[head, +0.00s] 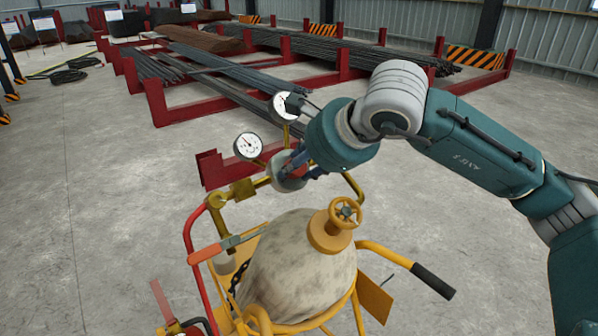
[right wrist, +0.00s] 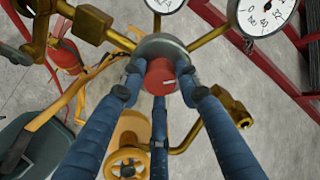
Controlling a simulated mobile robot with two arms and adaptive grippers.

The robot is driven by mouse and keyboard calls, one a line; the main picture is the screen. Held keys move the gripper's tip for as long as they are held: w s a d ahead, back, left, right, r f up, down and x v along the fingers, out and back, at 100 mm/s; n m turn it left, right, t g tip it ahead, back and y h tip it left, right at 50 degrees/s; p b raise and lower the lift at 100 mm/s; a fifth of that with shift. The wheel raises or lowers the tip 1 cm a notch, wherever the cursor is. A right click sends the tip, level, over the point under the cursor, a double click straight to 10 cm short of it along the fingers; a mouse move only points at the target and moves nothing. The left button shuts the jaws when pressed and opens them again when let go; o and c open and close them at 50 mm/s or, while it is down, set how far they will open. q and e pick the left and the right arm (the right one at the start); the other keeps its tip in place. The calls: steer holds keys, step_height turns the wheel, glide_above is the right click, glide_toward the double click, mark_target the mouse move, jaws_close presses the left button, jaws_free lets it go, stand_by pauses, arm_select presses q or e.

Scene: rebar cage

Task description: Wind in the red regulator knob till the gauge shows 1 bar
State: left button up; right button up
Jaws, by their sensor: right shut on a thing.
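The red regulator knob (right wrist: 160,78) sits at the front of a grey round regulator body (right wrist: 163,44) and carries a pale mark. My right gripper (head: 292,168) has its three blue fingers closed around the knob; it also shows in the right wrist view (right wrist: 158,84). In the head view the fingers hide most of the knob. Two white dial gauges stand above the regulator: a left one (head: 248,146) and a right one (head: 284,106), partly behind my wrist. Their needles are too small to read surely. My left gripper is out of view.
Below the regulator is a pale gas cylinder (head: 296,262) with a yellow handwheel (head: 344,212), held in a yellow trolley with a black-gripped handle (head: 432,281). A torch with an orange handle (head: 205,254) lies at its left. Red racks of rebar (head: 230,80) stand behind; open concrete floor lies left.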

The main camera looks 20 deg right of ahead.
steer(key=o, duration=1.1)
steer(key=shift+d, duration=0.1)
steer(key=shift+s, duration=0.1)
steer(key=v, duration=1.2)
